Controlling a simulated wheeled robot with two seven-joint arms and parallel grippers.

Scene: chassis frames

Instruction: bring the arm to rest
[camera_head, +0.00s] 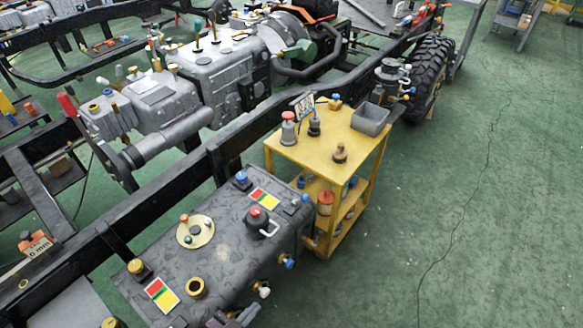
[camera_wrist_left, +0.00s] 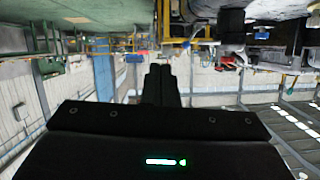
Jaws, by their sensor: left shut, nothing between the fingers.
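My left gripper (camera_head: 240,315) shows only in small part at the bottom edge of the head view, low in front of the dark grey tank (camera_head: 225,250). In the left wrist view its two black fingers (camera_wrist_left: 160,76) are together, with nothing between them. That view looks upside down, with the floor at the top and the far wall below. I cannot tell from the head view whether the gripper touches the tank. My right gripper is in neither view.
A yellow cart (camera_head: 319,139) stands beyond the tank, with a grey bin (camera_head: 370,119) and several small parts on it. The black chassis rail (camera_head: 250,128) runs diagonally behind, with a large tyre (camera_head: 430,75) at its far end. Green floor (camera_head: 480,220) at right is clear.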

